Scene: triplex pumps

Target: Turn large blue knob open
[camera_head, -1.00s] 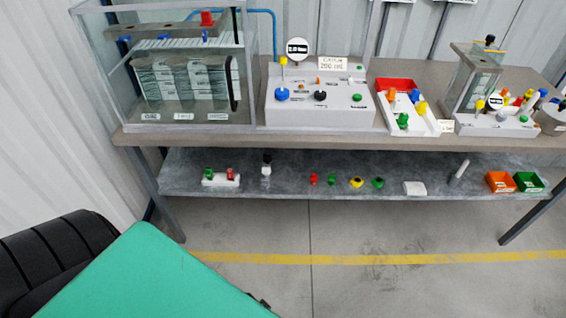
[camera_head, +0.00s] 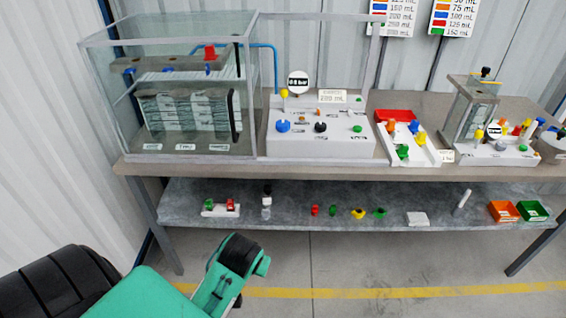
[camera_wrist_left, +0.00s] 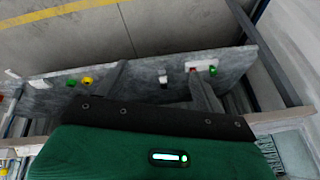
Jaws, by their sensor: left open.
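The large blue knob (camera_head: 283,126) sits at the left on the front of a white control box (camera_head: 330,147) on the upper bench, below a yellow-topped part and a round gauge. The blue knob is not discernible in that view. My right gripper is not in view.
A glass tank (camera_head: 165,147) stands left of the box and a red-and-white tray (camera_head: 397,115) right of it. The lower shelf (camera_head: 300,228) holds small coloured parts and bins. The bench front edge (camera_head: 300,168) lies between my arm and the box. Floor in front is clear.

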